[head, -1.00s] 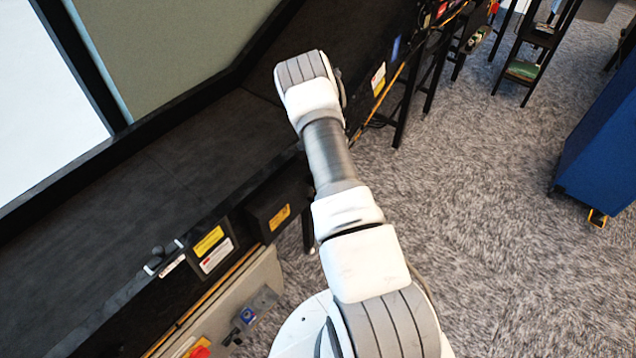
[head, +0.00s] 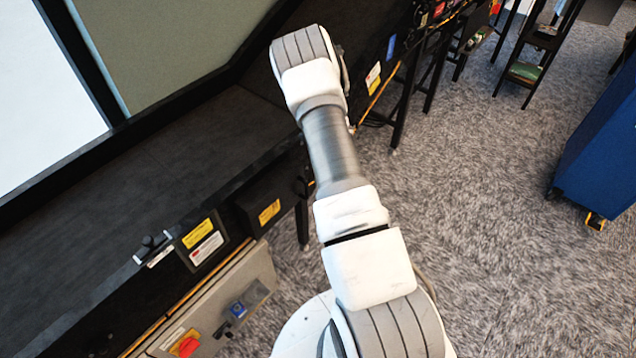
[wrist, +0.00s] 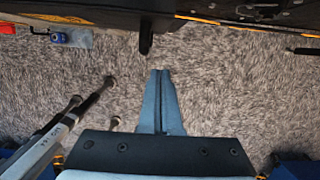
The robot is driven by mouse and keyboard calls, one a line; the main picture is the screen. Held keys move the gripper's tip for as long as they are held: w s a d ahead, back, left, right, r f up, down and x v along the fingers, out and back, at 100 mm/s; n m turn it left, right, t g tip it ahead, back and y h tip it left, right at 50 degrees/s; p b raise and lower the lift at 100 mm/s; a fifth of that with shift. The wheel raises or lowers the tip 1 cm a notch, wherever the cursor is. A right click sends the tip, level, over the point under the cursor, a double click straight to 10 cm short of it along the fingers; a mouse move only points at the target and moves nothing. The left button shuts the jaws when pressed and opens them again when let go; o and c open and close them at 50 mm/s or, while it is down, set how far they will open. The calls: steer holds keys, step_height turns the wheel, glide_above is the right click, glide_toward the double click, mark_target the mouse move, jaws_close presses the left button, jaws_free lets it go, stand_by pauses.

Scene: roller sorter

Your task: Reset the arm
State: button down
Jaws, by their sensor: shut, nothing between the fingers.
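My gripper (wrist: 161,100) shows in the wrist view with its two blue fingers pressed together and nothing between them. It points over the grey carpet (wrist: 230,90), with the sorter's dark edge at the top of that view. In the head view my white and grey arm reaches up and away, folded at a joint near the sorter. The gripper itself is hidden behind the arm in the head view.
A blue cabinet (head: 605,140) stands at the right. Dark stands (head: 530,70) are at the back. Carpet between is clear.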

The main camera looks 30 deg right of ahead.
steer(key=shift+v, duration=2.55)
